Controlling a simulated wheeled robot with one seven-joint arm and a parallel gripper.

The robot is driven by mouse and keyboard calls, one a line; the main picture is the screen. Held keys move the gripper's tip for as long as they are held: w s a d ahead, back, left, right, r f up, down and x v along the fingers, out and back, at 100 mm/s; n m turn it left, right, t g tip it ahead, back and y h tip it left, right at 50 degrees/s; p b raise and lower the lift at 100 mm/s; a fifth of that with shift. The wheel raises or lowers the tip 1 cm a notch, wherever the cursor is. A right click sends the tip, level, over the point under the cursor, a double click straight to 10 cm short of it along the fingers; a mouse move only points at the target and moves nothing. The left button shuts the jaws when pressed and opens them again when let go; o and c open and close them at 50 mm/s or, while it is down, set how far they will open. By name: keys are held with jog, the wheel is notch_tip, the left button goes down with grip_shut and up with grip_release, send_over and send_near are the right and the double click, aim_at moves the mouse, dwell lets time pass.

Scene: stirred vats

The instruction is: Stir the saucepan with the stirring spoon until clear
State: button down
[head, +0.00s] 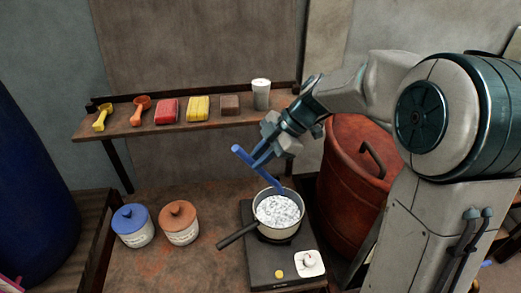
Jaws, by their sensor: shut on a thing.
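The saucepan (262,228) stands on a dark hotplate, its black handle pointing to the lower left. Its contents look white and grey, speckled and lumpy. My gripper (268,152) is above and behind the pan, shut on the blue stirring spoon (243,155). The spoon is tilted, its top end up to the left. Its lower end reaches down to the back rim of the pan, over or in the contents; its tip cannot be made out.
The hotplate (255,268) has a white knob panel (309,263) at its front right. Blue-lidded (133,225) and orange-lidded (179,222) jars stand left. A shelf (100,133) behind holds scoops, colored blocks and a white cup (261,94). A red barrel (345,180) stands close on the right.

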jog(key=shift+s+a+f+b, duration=0.7)
jog(key=shift+s+a+f, duration=1.05)
jog(key=shift+f, duration=0.6)
jog(key=w+d+f+b, duration=0.3)
jog(key=f+b, duration=0.5)
jog(key=b, duration=0.1)
jog(key=shift+w+d+f, duration=0.15)
jog(key=shift+w+d, duration=0.1)
jog(key=shift+d, duration=0.1)
jog(key=shift+s, duration=0.1)
